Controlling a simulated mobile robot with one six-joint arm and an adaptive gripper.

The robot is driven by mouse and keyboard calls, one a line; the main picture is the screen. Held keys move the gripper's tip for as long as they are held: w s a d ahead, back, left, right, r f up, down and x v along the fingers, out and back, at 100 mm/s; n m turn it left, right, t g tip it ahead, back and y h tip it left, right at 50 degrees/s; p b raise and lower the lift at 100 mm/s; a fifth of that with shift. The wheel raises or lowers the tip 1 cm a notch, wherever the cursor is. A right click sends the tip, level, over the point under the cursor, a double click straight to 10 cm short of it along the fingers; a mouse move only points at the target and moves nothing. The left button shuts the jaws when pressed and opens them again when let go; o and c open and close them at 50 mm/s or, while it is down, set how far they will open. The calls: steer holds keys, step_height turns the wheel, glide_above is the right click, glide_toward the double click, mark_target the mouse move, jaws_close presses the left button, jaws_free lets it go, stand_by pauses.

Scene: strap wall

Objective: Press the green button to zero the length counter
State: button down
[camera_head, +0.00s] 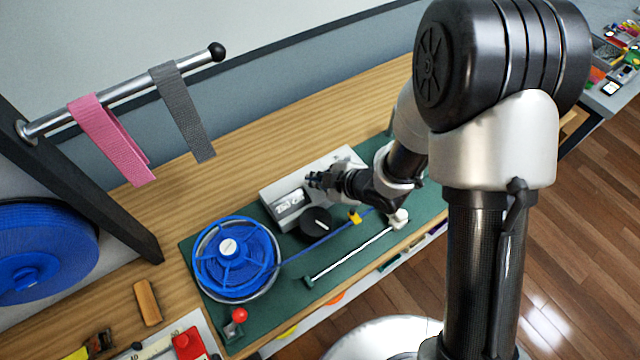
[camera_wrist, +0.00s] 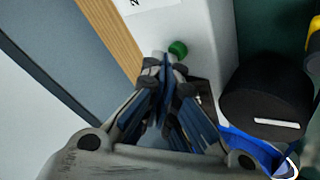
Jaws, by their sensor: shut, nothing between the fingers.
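The green button (camera_wrist: 178,49) shows in the wrist view on the pale face of the length counter (camera_wrist: 205,30). My gripper (camera_wrist: 166,66) is shut and empty, its fingertips just short of the button in the picture and slightly to its left. I cannot tell whether they touch it. In the head view, my gripper (camera_head: 314,180) is over the grey-white counter box (camera_head: 272,193), by its display window (camera_head: 290,205). The button is hidden there behind my gripper.
A black wheel (camera_head: 317,222) stands beside the counter, with a blue strap running past it from a blue reel (camera_head: 236,260). A red-knobbed lever (camera_head: 238,316) and a white rod (camera_head: 350,256) are on the green mat. Pink (camera_head: 112,140) and grey (camera_head: 182,112) straps hang from a rail.

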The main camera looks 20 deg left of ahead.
steer(key=shift+f, duration=0.3)
steer(key=shift+r, duration=0.15)
stand_by(0.4)
steer(key=shift+r+p, duration=0.5)
steer(key=shift+r, duration=0.3)
step_height(320, 180, up, 5)
steer(key=p, duration=0.4)
stand_by(0.6)
